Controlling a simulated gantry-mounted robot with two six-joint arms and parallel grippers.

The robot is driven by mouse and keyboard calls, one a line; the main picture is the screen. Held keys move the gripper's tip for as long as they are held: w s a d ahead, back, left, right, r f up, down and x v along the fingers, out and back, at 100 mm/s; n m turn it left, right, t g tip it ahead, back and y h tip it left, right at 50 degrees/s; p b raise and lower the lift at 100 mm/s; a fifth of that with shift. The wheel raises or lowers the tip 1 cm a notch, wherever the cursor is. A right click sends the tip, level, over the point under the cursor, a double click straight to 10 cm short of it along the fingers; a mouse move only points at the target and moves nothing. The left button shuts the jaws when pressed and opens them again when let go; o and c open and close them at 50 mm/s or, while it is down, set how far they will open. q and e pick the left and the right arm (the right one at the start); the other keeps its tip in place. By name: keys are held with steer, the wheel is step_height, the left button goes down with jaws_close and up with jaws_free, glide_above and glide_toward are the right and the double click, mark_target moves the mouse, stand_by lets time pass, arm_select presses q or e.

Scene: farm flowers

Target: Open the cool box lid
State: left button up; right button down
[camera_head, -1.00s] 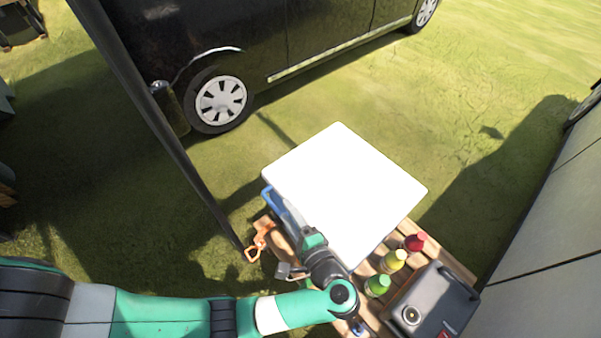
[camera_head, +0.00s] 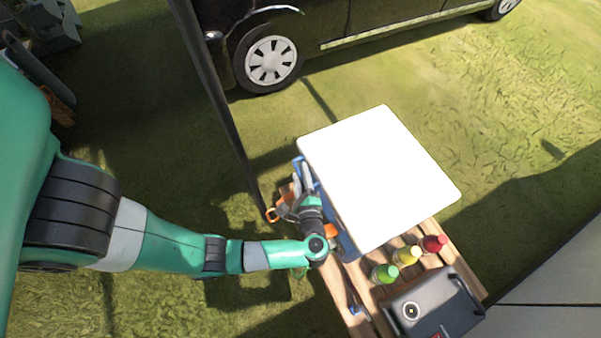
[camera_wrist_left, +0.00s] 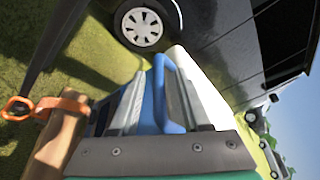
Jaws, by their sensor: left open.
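The cool box has a flat white lid (camera_head: 380,175), which is shut, and a blue body mostly hidden under it in the head view. A blue handle (camera_wrist_left: 160,95) shows on its side in the left wrist view, with the lid's white edge (camera_wrist_left: 200,88) just beyond. My left gripper (camera_head: 302,174) is at the left side of the box, below the lid edge. Its grey fingers (camera_wrist_left: 154,90) are open, with the blue handle between them in the wrist view. Whether they touch it I cannot tell. My right gripper is not in view.
The box stands on a slatted wooden table (camera_head: 350,285). Green (camera_head: 385,273), yellow (camera_head: 407,255) and red (camera_head: 434,243) bottles and a dark case (camera_head: 435,305) are at the front right. An orange clamp-like item (camera_head: 272,214) is left of the gripper. A dark pole (camera_head: 215,95) and van are behind.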

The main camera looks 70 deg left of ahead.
arm_select(q)
steer(key=shift+a+f, duration=0.15)
steer(key=shift+a, duration=0.35)
jaws_close()
stand_by(1.1)
